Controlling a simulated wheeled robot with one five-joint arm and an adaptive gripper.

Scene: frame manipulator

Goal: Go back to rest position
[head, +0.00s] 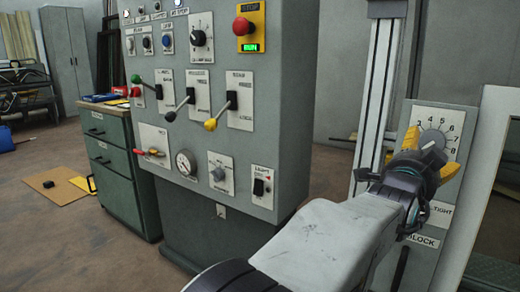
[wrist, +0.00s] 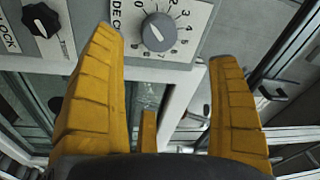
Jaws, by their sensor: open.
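My gripper (head: 430,153) is at the right of the head view, at the end of my grey arm. In the head view the dial plate (head: 440,117) is partly hidden behind the gripper. A black knob (wrist: 42,20) on the panel is left of the fingers in the wrist view.
A grey control cabinet (head: 272,82) with levers, switches and a red button (head: 242,26) stands left of my arm. A vertical metal rail (head: 378,80) rises behind the gripper. A green drawer unit (head: 118,165) stands further left. Floor at the lower left is mostly clear.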

